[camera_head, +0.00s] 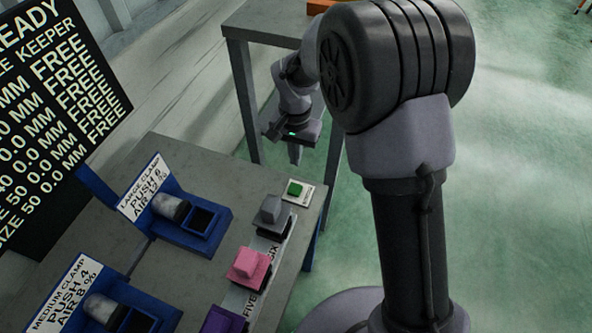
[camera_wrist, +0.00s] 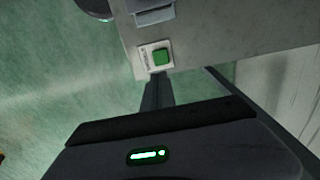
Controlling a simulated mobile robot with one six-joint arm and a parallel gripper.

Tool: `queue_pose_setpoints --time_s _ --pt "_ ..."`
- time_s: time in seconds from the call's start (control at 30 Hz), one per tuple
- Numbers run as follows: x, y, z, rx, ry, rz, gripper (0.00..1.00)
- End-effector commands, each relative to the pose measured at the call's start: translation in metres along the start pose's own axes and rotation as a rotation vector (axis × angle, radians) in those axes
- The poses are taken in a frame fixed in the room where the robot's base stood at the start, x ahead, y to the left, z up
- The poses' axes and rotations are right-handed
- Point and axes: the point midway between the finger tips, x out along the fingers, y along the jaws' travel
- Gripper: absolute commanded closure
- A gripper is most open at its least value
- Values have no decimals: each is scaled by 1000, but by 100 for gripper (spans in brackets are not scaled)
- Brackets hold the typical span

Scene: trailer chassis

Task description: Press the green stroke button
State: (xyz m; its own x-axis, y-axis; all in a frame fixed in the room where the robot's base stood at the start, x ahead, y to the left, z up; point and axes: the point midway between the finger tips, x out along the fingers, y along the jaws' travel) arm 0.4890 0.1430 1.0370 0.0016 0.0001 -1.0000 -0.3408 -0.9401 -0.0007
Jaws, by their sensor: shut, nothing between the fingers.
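The green stroke button (camera_head: 295,189) sits on a small white plate near the right corner of the grey table (camera_head: 160,148). In the wrist view the button (camera_wrist: 161,57) is above the fingertips, at the table's corner. My gripper (camera_head: 295,158) is shut and empty, and hangs behind the button in the head view, apart from it. In the wrist view its shut fingers (camera_wrist: 158,82) point toward the button's plate. Whether the tips are above the table or beyond its edge is hard to tell.
A grey block (camera_head: 271,212) and a pink block (camera_head: 247,267) stand in a labelled row near the button. Blue clamp holders (camera_head: 196,234) stand to the left. A black display board (camera_head: 55,110) is at far left. Another table (camera_head: 262,28) stands behind.

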Motion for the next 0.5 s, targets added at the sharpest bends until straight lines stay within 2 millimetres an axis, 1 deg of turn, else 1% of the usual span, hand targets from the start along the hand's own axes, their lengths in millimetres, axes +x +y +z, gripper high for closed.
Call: queue_pose_setpoints --time_s 0.03,0.3,0.5 --pt "11 0 1 1 -3 2 100" --pt "71 1 1 1 -4 2 100" --pt "110 1 1 0 -4 2 100"
